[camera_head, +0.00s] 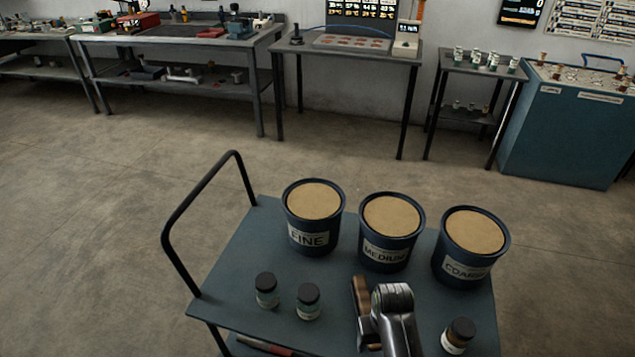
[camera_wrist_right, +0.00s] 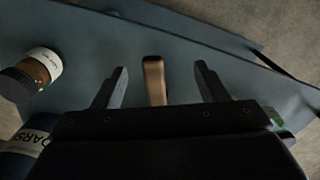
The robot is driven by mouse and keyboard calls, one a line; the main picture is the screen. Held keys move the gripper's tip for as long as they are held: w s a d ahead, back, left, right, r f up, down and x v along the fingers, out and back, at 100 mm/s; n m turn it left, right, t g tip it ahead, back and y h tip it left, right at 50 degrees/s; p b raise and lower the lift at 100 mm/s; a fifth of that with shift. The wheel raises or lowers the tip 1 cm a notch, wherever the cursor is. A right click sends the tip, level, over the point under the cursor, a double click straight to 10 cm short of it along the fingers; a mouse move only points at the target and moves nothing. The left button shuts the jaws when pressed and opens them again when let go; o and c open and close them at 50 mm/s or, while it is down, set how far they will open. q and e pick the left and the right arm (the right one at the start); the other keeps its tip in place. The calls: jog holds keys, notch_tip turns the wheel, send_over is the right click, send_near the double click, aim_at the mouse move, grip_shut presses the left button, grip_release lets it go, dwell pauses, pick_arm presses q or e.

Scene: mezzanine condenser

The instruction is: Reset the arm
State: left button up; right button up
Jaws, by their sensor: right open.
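My right arm and gripper (camera_head: 385,320) are over the front of the blue cart, in front of the tubs. In the right wrist view, the gripper (camera_wrist_right: 161,70) is open, with its two dark fingers apart. A brown, copper-toned object (camera_wrist_right: 154,82) shows between the fingers, with gaps on both sides. A brown object (camera_head: 361,297) also shows beside the gripper in the head view, partly hidden by it. My left gripper is not in view.
The cart top (camera_head: 245,275) carries tubs labelled FINE (camera_head: 308,236), MEDIUM (camera_head: 386,254) and COARSE (camera_head: 466,269). A black handle (camera_head: 195,195) rises at the left. Benches stand behind open floor.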

jog(key=s+d+f, duration=0.4)
jog(key=s+f, duration=0.2)
jog(key=f, duration=0.4)
jog(key=s+d+f, duration=0.3)
jog(key=s+f, duration=0.4)
jog(key=f, duration=0.4)
jog(key=s+d+f, duration=0.3)
jog(key=s, duration=0.4)
jog(key=s+d+f+m, duration=0.1)
jog(key=s+d+f, duration=0.2)
jog(key=s, duration=0.4)
jog(key=s+d+f+m+t+h, duration=0.1)
jog(key=s+d+f, duration=0.1)
jog(key=s, duration=0.5)
jog(key=shift+s+d+f, duration=0.4)
jog(key=shift+d, duration=0.25)
